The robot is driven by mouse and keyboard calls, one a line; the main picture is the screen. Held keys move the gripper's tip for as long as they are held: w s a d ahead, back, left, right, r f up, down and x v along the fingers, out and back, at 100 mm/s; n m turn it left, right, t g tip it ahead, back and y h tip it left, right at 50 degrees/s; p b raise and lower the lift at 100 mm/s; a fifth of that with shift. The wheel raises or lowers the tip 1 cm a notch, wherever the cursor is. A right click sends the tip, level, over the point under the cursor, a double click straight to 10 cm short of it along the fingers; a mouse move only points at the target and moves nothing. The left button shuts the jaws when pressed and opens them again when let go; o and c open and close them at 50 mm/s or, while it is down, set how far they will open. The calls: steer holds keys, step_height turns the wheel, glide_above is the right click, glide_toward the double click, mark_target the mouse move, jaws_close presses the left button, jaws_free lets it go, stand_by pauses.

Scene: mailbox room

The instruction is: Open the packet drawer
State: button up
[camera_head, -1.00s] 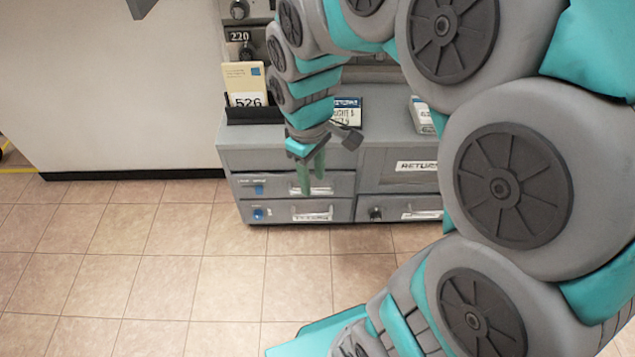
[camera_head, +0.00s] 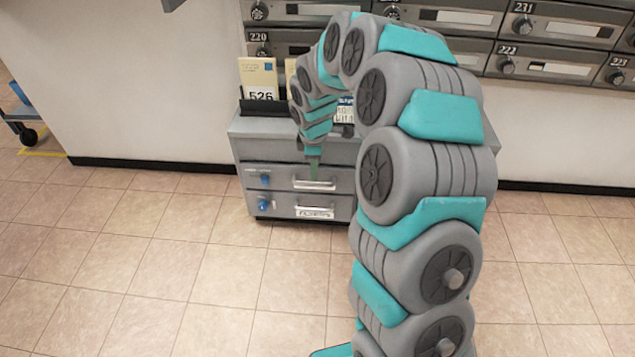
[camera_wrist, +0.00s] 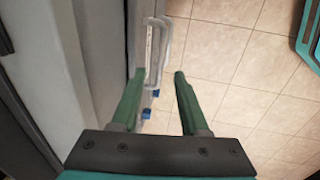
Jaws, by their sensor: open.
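A grey cabinet (camera_head: 240,150) holds shut drawers. The upper left drawer (camera_head: 285,182) has a pale bar handle (camera_head: 315,185) and a blue tag. The lower left drawer (camera_head: 285,207) has a similar handle and a white label, too small to read surely. The right part is hidden behind my arm. My gripper (camera_head: 314,172) points down at the upper drawer's handle. In the wrist view my gripper (camera_wrist: 160,75) is open and empty, its two green fingers apart. A pale handle (camera_wrist: 166,45) shows between and beyond the fingertips; I cannot tell whether they touch it.
A holder with a card marked 526 (camera_head: 260,82) stands on the cabinet top. Wall mailboxes (camera_head: 545,45) run behind. A cart (camera_head: 22,125) stands at the far left. The tiled floor (camera_head: 190,260) in front is clear.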

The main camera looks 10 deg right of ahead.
mark_target(315, 184)
steer(key=f, duration=0.4)
steer(key=w+f, duration=0.1)
steer(key=f, duration=0.2)
steer(key=shift+d, duration=0.2)
steer(key=shift+w, duration=0.1)
steer(key=shift+r, duration=0.1)
jaws_close()
stand_by(0.9)
